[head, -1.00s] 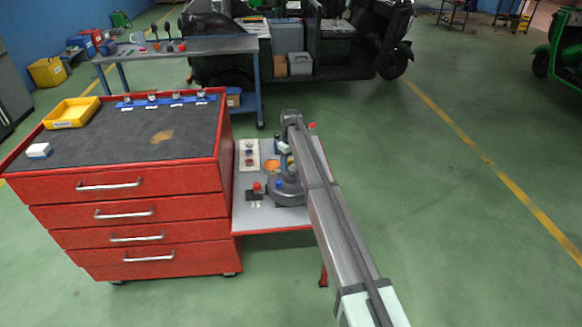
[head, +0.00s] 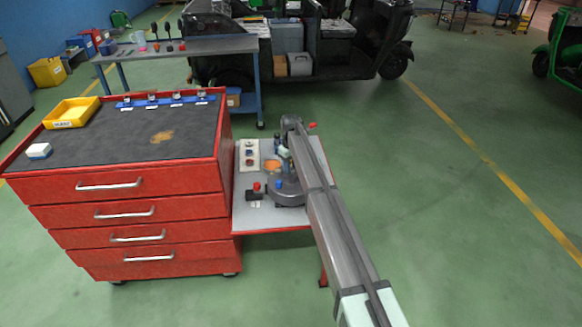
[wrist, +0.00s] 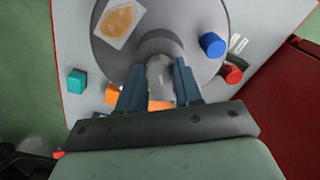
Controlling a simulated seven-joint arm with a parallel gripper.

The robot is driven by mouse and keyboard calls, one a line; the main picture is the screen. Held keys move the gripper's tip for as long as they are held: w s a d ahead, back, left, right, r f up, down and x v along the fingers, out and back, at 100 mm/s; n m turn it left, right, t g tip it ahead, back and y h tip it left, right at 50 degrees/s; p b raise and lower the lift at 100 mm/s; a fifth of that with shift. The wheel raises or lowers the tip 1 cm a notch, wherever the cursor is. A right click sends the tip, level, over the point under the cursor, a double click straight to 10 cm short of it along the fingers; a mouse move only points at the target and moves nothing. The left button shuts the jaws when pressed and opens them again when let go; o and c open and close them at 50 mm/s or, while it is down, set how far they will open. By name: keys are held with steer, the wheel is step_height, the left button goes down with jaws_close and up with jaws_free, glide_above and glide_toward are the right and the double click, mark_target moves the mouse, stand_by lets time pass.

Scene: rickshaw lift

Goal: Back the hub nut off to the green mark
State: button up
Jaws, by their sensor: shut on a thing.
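A round grey hub (wrist: 105,52) lies on the pale side shelf, and it also shows in the head view (head: 288,194). A pale metal hub nut (wrist: 160,70) stands at the hub's near side in the wrist view. My gripper (wrist: 157,78) has one dark finger on each side of the nut and is shut on it. A blue cylinder (wrist: 212,45) stands on the hub to the right of the fingers. My arm hides part of the hub in the head view. I cannot make out a green mark.
The side shelf (head: 262,216) adjoins a red tool cabinet (head: 130,188). Near the hub are a red knob (wrist: 233,74), a teal cube (wrist: 76,81) and an orange block (wrist: 113,94). Green floor is clear to the shelf's right.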

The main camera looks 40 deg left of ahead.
steer(key=shift+c, duration=1.4)
steer(key=shift+m, duration=0.3)
steer(key=m, duration=0.3)
steer(key=shift+m, duration=2.5)
steer(key=o, duration=1)
steer(key=shift+o, duration=0.2)
